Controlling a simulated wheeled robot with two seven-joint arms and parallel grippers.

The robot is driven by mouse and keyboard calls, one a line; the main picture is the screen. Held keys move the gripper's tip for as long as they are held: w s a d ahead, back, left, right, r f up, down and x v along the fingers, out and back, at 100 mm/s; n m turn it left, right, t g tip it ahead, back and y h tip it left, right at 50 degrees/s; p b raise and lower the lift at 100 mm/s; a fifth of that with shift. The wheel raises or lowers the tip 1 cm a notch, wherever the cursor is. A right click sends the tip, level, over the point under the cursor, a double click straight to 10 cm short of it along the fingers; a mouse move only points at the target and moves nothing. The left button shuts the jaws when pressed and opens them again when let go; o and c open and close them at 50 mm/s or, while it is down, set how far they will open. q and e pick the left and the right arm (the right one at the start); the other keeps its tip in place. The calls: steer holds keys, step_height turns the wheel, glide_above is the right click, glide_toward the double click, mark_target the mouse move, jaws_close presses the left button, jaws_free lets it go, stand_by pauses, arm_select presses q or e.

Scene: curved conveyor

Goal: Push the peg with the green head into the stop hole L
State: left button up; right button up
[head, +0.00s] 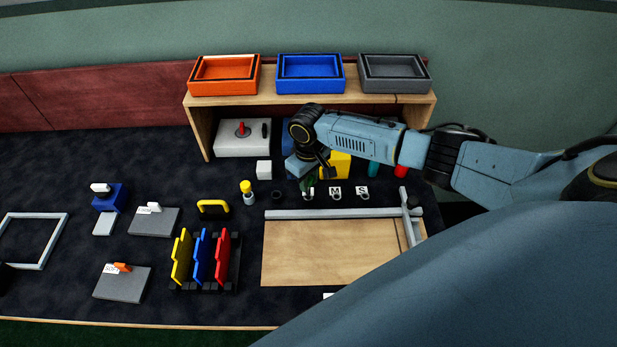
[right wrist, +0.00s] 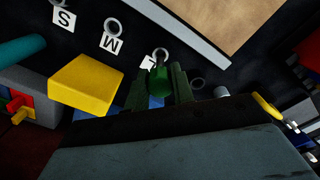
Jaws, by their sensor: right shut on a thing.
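My right gripper (head: 309,181) points down at the back of the board and is shut on the peg with the green head (right wrist: 158,80). In the right wrist view the green head sits between the two dark fingers of the gripper (right wrist: 160,90). The ring of stop hole L (right wrist: 161,54) shows just beyond the green head, with its white label partly covered. The peg's lower end is hidden, so I cannot tell whether it is in the hole. Stop hole M (right wrist: 113,25) and stop hole S (right wrist: 58,2) lie in the same row. My left gripper is not in view.
A wooden board (head: 330,252) with a grey fence (head: 340,213) lies in front of the holes. A yellow block (head: 341,165) stands close behind the gripper. A yellow-headed peg (head: 246,187) stands to the left. A shelf (head: 200,125) with three trays rises behind.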

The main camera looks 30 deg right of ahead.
mark_target(308, 195)
steer(key=shift+f+b, duration=0.85)
steer(key=shift+f, duration=0.9)
steer(key=o, duration=1)
steer(key=shift+o, duration=0.2)
step_height(308, 195, up, 13)
steer(key=shift+r+p, duration=0.2)
steer(key=shift+p, duration=0.9)
steer(key=shift+r, duration=0.1)
